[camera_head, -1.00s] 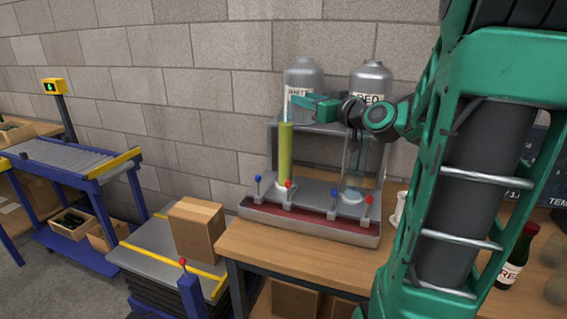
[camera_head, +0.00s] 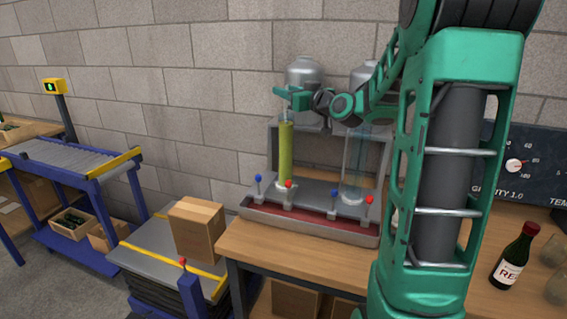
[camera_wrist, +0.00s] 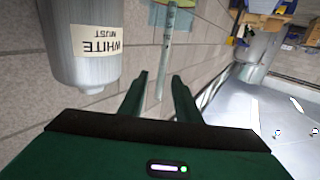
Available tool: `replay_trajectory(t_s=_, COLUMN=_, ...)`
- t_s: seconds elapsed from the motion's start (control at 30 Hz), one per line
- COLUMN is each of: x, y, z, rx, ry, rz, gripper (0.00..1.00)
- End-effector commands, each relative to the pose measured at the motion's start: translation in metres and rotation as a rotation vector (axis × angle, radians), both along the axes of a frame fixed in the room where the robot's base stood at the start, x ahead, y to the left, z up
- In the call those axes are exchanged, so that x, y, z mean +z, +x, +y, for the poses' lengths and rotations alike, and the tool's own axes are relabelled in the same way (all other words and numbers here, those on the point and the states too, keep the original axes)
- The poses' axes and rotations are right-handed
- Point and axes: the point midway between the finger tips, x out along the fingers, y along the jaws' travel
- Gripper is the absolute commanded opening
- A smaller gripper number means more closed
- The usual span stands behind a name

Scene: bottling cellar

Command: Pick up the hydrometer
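The hydrometer (camera_wrist: 167,45) is a thin pale glass stem. In the wrist view it runs down the picture, its end lying between my two fingers. In the head view its thin tip (camera_head: 285,115) shows above the tall yellow-green cylinder (camera_head: 286,152), which stands on the left of the bench stand. My gripper (camera_wrist: 160,78) is open, with a visible gap between the fingers and the stem. In the head view my gripper (camera_head: 285,96) is just above the cylinder's top. The hydrometer's lower part is not clearly visible.
The WHITE MUST tank (camera_wrist: 95,40) is close to my gripper. A clear cylinder (camera_head: 354,165) stands to the right on the same stand (camera_head: 310,222), which has small red and blue levers.

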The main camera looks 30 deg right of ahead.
Motion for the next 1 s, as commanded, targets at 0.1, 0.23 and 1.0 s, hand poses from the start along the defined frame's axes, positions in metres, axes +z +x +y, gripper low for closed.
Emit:
replay_trajectory(t_s=0.1, x=0.0, y=0.002, z=0.0, rx=-0.001, ry=0.0, rz=0.0, gripper=0.3)
replay_trajectory(t_s=0.23, x=0.0, y=0.002, z=0.0, rx=-0.001, ry=0.0, rz=0.0, gripper=0.3)
replay_trajectory(t_s=1.0, x=0.024, y=0.001, z=0.0, rx=0.0, ry=-0.004, rz=-0.003, gripper=0.0)
